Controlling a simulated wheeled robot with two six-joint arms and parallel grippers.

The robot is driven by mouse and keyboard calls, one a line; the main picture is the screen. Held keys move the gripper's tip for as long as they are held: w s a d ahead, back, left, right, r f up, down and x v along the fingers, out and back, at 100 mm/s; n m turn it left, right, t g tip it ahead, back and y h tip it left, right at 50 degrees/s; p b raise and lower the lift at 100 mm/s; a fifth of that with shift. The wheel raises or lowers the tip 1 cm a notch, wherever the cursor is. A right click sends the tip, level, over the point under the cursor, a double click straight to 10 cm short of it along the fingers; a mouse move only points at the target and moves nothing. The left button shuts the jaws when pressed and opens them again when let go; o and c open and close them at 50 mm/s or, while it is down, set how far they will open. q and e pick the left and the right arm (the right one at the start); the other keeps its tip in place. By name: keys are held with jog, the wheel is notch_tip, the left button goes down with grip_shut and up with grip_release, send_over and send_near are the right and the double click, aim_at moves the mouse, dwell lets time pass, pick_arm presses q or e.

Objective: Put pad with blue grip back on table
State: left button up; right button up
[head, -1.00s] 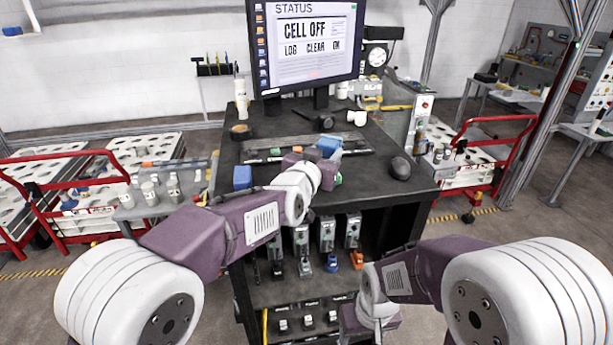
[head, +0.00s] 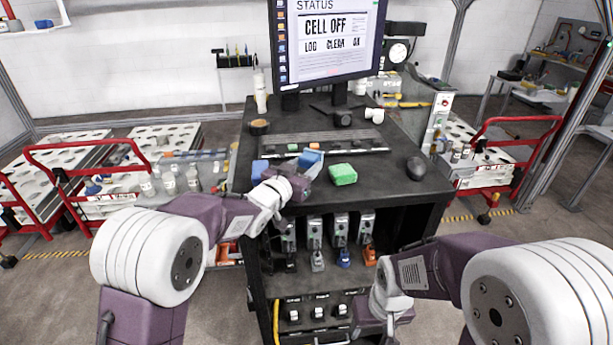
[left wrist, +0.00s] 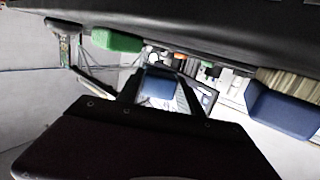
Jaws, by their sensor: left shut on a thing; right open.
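My left gripper (head: 306,170) is shut on the pad with the blue grip (head: 311,157). It is over the front part of the dark table (head: 385,172), between a blue block and a green block. In the left wrist view the blue grip (left wrist: 158,86) shows between the two fingers; the picture there is upside down, with the table at the top. The pad seems to be held clear of the tabletop, but the gripper hides part of it. My right gripper (head: 386,328) is open and low in front of the table's shelves; its fingertips are hard to see.
The green block (head: 343,174) stands right of the held pad. The blue block (head: 259,169), with tan bristles in the left wrist view, stands left. Behind are a dark tray (head: 322,142) and a monitor (head: 328,45). A mouse (head: 416,168) lies right; bare tabletop lies between.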

pick_arm(q)
notch_tip(320, 180, down, 4)
jog(key=shift+s+r, duration=0.1)
jog(key=shift+r, duration=0.15)
jog(key=shift+f, duration=0.3)
